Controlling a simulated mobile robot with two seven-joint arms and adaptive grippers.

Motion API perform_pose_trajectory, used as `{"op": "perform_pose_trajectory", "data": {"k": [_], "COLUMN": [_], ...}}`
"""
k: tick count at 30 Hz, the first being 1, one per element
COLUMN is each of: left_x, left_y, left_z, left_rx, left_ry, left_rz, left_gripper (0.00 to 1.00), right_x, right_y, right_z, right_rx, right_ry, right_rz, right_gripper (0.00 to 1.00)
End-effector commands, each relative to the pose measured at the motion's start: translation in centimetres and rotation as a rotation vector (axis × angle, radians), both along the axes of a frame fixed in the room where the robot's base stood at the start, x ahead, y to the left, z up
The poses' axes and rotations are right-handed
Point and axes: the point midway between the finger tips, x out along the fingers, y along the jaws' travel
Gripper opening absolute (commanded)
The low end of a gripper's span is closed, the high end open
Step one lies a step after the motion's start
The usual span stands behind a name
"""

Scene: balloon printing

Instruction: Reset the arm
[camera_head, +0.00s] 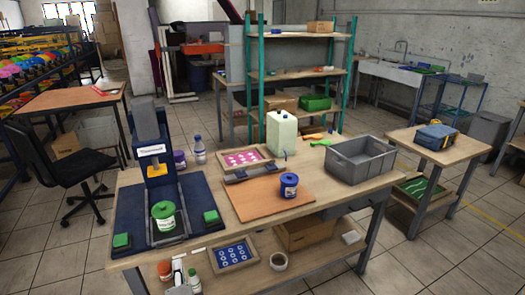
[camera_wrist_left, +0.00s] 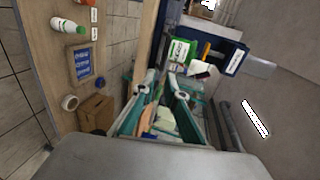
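The bench edge runs close beside the fingertips in that view. My right gripper is in neither view.
On the bench stand a blue press with a green-lidded jar (camera_head: 163,217), a blue-lidded jar (camera_head: 289,186), a white jug (camera_head: 281,134) and a grey crate (camera_head: 361,158). The lower shelf holds a blue-patterned frame (camera_head: 233,255), a cardboard box (camera_head: 305,233) and a tape roll (camera_head: 278,261).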

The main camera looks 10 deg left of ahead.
Motion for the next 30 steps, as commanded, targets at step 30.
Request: {"op": "perform_pose_trajectory", "data": {"k": [30], "left_x": [-15.0], "left_y": [-9.7], "left_z": [-16.7], "left_rx": [-1.313], "left_ry": [0.102], "left_rz": [-0.092], "left_gripper": [0.12], "right_x": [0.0], "right_y": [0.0], "right_z": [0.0], "right_rx": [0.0], "right_ry": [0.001], "right_rz": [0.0], "right_gripper": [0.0]}}
